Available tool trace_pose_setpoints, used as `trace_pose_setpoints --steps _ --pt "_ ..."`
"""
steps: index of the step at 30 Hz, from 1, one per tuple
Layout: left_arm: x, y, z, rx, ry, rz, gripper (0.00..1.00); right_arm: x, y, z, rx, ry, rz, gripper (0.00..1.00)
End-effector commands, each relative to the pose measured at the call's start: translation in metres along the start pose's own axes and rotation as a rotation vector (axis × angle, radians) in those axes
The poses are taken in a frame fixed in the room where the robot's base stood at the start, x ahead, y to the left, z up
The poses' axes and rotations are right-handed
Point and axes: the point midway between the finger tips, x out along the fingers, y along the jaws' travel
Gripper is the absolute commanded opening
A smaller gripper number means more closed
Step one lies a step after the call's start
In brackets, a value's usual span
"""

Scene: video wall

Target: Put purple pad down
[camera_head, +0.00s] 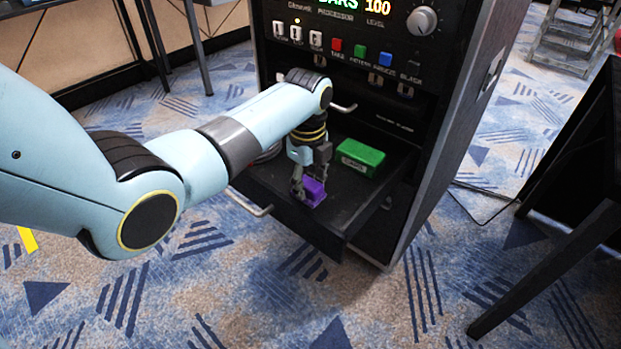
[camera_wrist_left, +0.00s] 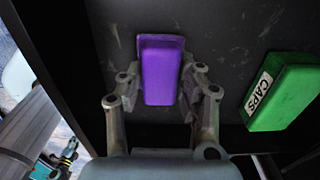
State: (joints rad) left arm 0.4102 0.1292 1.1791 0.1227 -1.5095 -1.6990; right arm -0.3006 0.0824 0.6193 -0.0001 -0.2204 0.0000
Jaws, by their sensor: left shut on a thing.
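The purple pad (camera_head: 313,191) is at my left gripper (camera_head: 308,186), over the black pulled-out drawer shelf (camera_head: 290,208) of the rack. In the left wrist view the purple pad (camera_wrist_left: 161,70) sits between the two fingers of my left gripper (camera_wrist_left: 160,88), which is shut on it. The pad is close to the shelf surface; I cannot tell whether it touches.
A green box labelled CAPS (camera_head: 361,157) lies on the shelf to the right of the pad. The rack's panel (camera_head: 350,45) with buttons and a knob rises behind. A metal handle (camera_head: 249,204) sticks out at the shelf's front. Bare shelf lies between pad and box.

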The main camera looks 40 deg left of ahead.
Motion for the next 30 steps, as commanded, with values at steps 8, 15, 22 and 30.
trace_pose_setpoints --steps 8,15,22,30 --pt "0.002 0.003 0.0 0.0 0.0 0.006 0.46 0.0 0.0 0.0 0.0 0.001 0.0 0.0" --pt "0.002 0.002 0.0 0.0 0.0 0.004 0.57 0.0 0.0 -0.001 0.0 0.001 0.0 0.0" --pt "0.007 0.002 0.0 0.0 0.0 0.004 0.57 0.008 -0.002 0.002 0.0 -0.003 -0.001 0.0" --pt "-0.05 -0.004 0.009 -0.001 -0.001 -0.002 0.57 -0.015 -0.004 -0.007 0.003 0.011 -0.006 0.0"
